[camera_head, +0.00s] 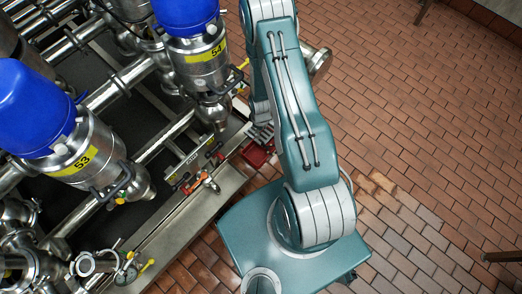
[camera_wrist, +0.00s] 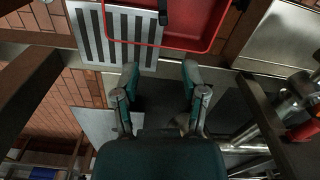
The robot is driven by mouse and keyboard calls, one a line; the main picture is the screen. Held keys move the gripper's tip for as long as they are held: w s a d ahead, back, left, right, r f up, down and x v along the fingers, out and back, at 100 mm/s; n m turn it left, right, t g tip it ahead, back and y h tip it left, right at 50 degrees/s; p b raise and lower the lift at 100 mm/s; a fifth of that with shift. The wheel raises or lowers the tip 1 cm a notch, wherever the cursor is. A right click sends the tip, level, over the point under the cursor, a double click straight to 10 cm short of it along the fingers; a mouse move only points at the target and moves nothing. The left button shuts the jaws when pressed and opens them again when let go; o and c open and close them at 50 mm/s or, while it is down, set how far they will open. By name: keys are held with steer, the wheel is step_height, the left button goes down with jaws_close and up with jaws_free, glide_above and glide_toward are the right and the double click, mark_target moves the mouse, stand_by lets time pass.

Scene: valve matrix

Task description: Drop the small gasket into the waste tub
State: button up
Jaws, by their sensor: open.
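The red waste tub (camera_wrist: 180,44) shows at the top of the wrist view, with its near rim just beyond my fingertips. In the head view, a red piece of it (camera_head: 256,154) shows beside my arm, which partly covers that area. My gripper (camera_wrist: 160,72) is open, with its two dark teal fingers well apart and nothing visible between them. In the head view my gripper is hidden behind my arm. I cannot make out the small gasket in either view.
A striped grate (camera_wrist: 88,35) lies beside the tub. Steel pipework with blue-topped valves (camera_head: 72,152) fills the left of the head view, bordered by a metal ledge (camera_head: 190,215).

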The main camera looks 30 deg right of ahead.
step_height(320, 180, up, 8)
steer(key=shift+f, duration=0.15)
stand_by(0.6)
